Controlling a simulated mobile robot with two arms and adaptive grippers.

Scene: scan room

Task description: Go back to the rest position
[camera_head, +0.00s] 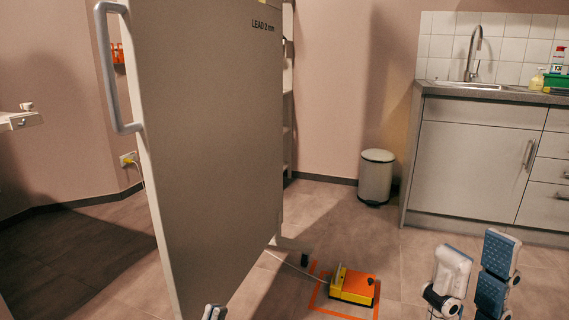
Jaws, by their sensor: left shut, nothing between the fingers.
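My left gripper (214,312) shows only as fingertips at the bottom edge, in front of the foot of the tall shield panel; it is shut and empty. My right gripper (477,258) stands at the lower right with its fingers pointing up. Its two padded fingers are apart, with an empty gap between them. The lower parts of both arms are out of the picture.
The grey shield panel (210,140) marked "LEAD 2 mm" stands tall at left centre, with a handle (113,70) on its left edge. A yellow-orange pedal (354,286) sits in an orange floor outline. A bin (375,178) and sink cabinet (468,165) stand behind.

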